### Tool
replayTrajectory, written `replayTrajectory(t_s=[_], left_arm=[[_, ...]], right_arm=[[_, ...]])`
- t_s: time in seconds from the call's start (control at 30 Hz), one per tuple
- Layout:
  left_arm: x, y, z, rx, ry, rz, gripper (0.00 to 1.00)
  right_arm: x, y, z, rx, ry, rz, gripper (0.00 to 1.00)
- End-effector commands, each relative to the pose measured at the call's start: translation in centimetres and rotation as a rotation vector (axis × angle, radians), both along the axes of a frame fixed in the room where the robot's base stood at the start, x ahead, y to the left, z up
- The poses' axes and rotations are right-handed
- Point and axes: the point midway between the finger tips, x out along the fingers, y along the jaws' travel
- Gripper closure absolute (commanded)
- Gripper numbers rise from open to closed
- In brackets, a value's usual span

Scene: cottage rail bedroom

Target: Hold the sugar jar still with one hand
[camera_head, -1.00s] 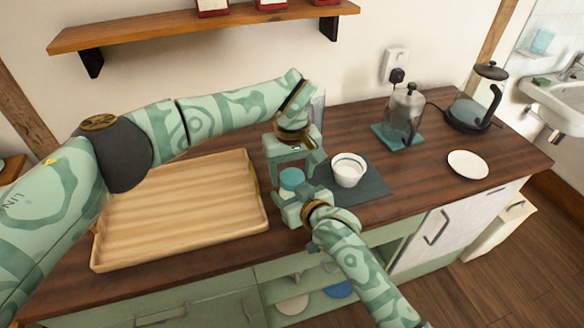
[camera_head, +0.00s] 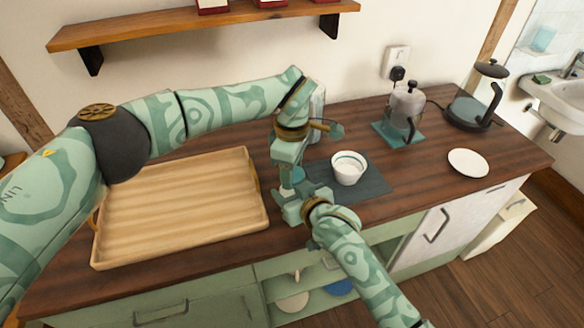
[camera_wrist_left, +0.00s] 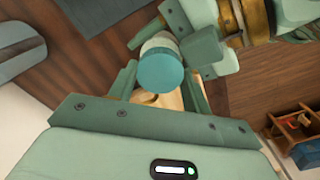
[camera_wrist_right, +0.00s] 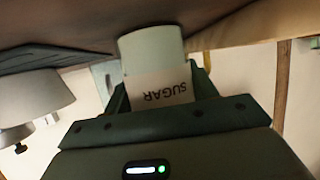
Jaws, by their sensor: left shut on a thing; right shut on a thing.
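The sugar jar is white with a label reading SUGAR, upside down in the right wrist view (camera_wrist_right: 158,88). My right gripper (camera_head: 292,203) is shut around the jar's body above the counter. The jar's round teal lid shows in the left wrist view (camera_wrist_left: 160,70). My left gripper (camera_head: 290,176) comes from above and is shut on the lid, its fingers on either side. In the head view the two grippers hide most of the jar. I cannot tell whether the lid is loose.
A white bowl (camera_head: 348,168) stands on a dark mat (camera_head: 374,188) just right of the grippers. A wooden tray (camera_head: 180,205) lies to the left. A glass press (camera_head: 405,108), a kettle (camera_head: 472,108) and a white plate (camera_head: 468,163) are further right. The counter's right end has free room.

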Motion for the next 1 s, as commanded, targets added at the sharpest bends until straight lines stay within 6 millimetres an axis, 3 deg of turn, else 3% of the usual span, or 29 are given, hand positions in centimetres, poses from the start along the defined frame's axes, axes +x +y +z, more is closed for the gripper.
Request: replayTrajectory(t_s=[0.1, 0.13, 0.2, 0.5, 1.0], left_arm=[[0.0, 0.0, 0.0, -0.001, 0.000, -0.002, 0.79], [0.0, -0.1, 0.0, -0.001, 0.000, -0.003, 0.49], [0.0, -0.1, 0.0, -0.001, 0.000, -0.003, 0.30], [0.0, 0.0, 0.3, 0.000, -0.001, -0.004, 0.30], [0.6, 0.1, 5.9, 0.007, -0.029, -0.006, 0.33]], right_arm=[[0.0, 0.0, 0.0, -0.001, 0.000, 0.000, 1.00], [0.0, 0.0, 0.0, -0.001, 0.000, 0.000, 1.00], [0.0, 0.0, 0.0, -0.001, 0.000, 0.000, 1.00], [0.0, 0.0, 0.0, 0.000, 0.000, 0.000, 1.00], [0.0, 0.0, 0.0, 0.000, 0.000, 0.000, 1.00]])
